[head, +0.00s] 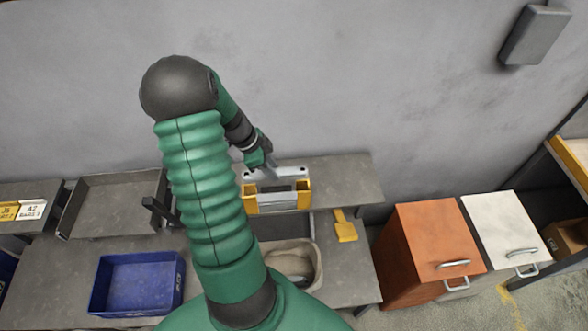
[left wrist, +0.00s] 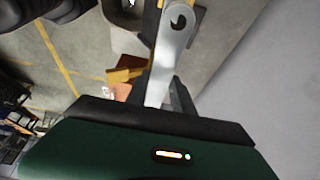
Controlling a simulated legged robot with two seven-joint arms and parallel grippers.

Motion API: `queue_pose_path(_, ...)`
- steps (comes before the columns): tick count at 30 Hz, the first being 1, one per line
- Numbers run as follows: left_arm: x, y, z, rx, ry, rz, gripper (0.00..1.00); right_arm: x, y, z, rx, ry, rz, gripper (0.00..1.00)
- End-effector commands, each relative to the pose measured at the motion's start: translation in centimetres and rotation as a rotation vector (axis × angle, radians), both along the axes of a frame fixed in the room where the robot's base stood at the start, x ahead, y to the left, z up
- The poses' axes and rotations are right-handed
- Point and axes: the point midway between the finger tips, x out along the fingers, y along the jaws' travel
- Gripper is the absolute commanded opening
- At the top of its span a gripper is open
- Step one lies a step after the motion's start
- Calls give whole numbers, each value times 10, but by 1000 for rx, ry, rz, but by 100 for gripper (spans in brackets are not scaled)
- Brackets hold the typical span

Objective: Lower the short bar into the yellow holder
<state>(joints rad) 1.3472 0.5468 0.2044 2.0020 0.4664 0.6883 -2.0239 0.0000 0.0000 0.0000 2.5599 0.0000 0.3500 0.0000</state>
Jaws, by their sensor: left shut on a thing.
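The yellow holder (head: 304,194) stands on the grey bench against the wall, with a yellow block at each end. A pale metal bar (head: 277,202) spans its front side. My left gripper (head: 271,168) is at the holder's back edge, shut on the short bar (head: 290,173), a pale metal strip along that back side. In the left wrist view the short bar (left wrist: 168,55) runs out from between the fingers and has a notched hole near its far end. Whether the bar touches the holder cannot be told. My right gripper is out of view.
A blue bin (head: 137,283) and a grey tray (head: 115,204) are at the left. A beige container (head: 292,263) is in front of the holder, and a yellow scoop-like piece (head: 344,226) lies to its right. Orange (head: 432,238) and white (head: 503,232) cabinets stand further right.

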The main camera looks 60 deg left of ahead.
Motion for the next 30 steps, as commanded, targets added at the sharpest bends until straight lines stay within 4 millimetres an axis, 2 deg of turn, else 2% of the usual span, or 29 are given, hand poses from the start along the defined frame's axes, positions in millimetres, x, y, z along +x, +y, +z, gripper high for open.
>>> queue_pose_path(8, -1, 1, -11, -1, 0, -3, 0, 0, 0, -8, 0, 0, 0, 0)
queue_pose_path(30, -1, 1, -64, -1, 0, -3, 0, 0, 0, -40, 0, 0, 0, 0)
